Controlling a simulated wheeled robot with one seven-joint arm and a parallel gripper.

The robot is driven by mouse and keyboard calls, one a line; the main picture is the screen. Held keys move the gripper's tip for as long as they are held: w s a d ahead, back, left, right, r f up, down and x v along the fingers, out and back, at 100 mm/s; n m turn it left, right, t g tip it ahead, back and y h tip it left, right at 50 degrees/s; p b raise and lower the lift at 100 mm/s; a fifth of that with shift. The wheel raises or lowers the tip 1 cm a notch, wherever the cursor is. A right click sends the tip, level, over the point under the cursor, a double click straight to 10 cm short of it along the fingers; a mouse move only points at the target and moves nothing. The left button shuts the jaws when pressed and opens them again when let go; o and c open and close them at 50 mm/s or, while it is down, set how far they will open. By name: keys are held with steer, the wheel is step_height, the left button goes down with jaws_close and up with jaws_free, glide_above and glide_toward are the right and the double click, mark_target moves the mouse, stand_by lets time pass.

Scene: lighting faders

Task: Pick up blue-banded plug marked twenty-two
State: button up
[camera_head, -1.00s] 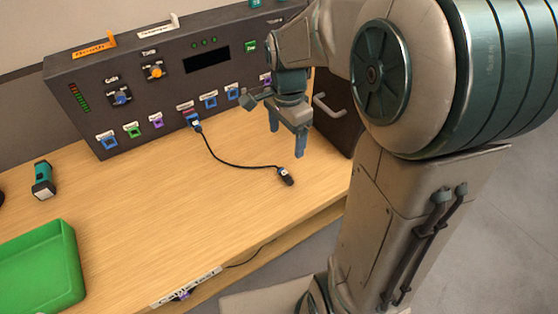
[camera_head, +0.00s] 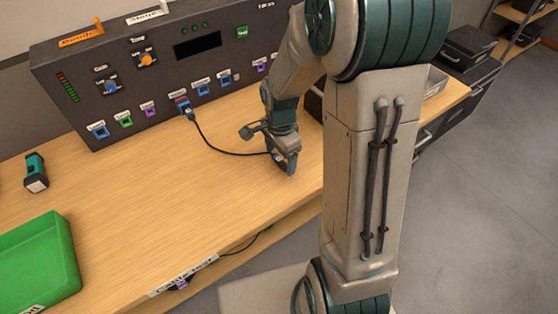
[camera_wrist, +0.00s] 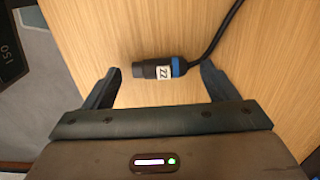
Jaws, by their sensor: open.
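The blue-banded plug marked 22 (camera_wrist: 160,71) lies on the wooden bench top in the wrist view, with a black barrel, a white label and a blue ring where its cable starts. My gripper (camera_wrist: 158,82) is open, with one finger to each side of the plug; I cannot tell how high the fingertips are above the bench. In the head view my gripper (camera_head: 287,165) is low over the bench and mostly hides the plug. The plug's black cable (camera_head: 222,150) runs left to a blue socket (camera_head: 186,107) on the dark panel.
The dark control panel (camera_head: 140,72) with knobs and coloured sockets stands along the back. A green tray (camera_head: 38,262) and a teal-and-black device (camera_head: 36,172) are at the left. The middle of the bench (camera_head: 150,200) is clear. A labelled strip with a purple connector hangs at the front edge.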

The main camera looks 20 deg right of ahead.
steer(key=shift+f, duration=0.4)
steer(key=shift+c, duration=0.3)
steer(key=c, duration=1)
steer(key=shift+r, duration=0.1)
